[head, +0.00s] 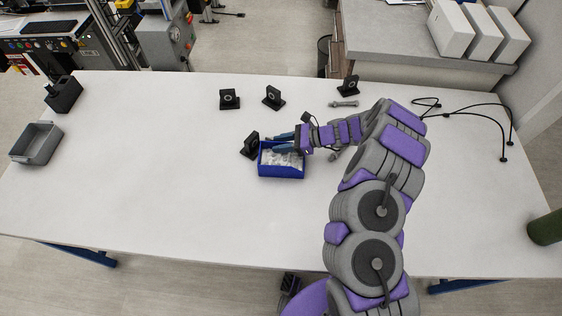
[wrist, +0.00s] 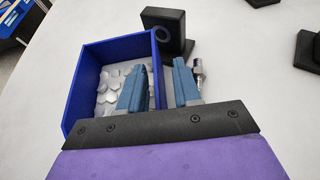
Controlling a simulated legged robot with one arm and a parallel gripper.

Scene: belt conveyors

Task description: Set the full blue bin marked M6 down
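A blue bin (head: 282,173) with pale grey pieces in it is near the middle of the white table. It looks level and seems to rest on the tabletop. In the wrist view the bin (wrist: 110,50) fills the left half, and no M6 mark is readable. My gripper (head: 284,143) is at the bin's far wall. In the wrist view its blue fingers (wrist: 160,68) straddle one wall, one finger inside the bin and one outside. A gap shows between the wall and the outer finger, so the gripper looks open around it.
A black block (head: 250,145) stands close to the bin's far left corner. Two black blocks (head: 230,99) (head: 273,97), another (head: 348,85) and a bolt (head: 344,104) lie farther back. A grey tray (head: 37,142) is at far left. The table's left middle is clear.

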